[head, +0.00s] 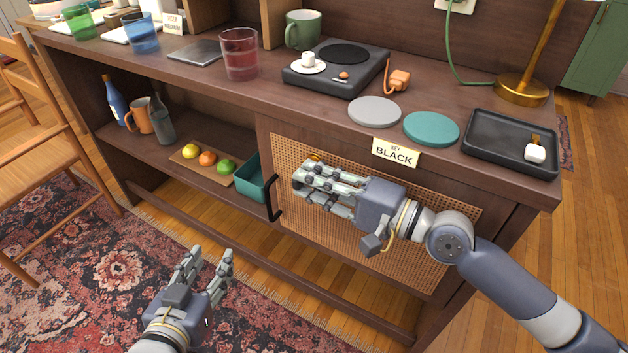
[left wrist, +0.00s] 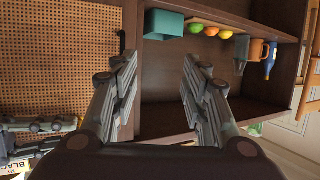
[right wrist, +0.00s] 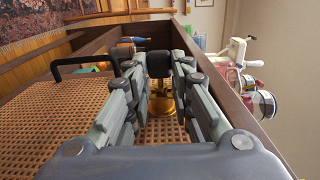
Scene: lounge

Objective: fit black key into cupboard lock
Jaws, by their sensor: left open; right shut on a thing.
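The cupboard (head: 460,215) has a woven cane door with a black handle (head: 272,197). A brass piece, apparently the lock (head: 316,156), shows at the door's top edge, just above my right fingers; brass also shows between the fingers in the right wrist view (right wrist: 164,106). My right gripper (head: 298,176) is shut on the black key (right wrist: 158,64), whose dark head shows between the fingertips. My left gripper (head: 207,256) is open and empty, low over the rug.
A card reading "KEY BLACK" (head: 395,153) is on the cupboard's top edge. A black tray (head: 482,157) holds a white-headed key (head: 535,151). Coasters, a hotplate (head: 338,72) and a red glass (head: 240,53) stand on top. A teal bin (head: 251,176) is on the open shelf.

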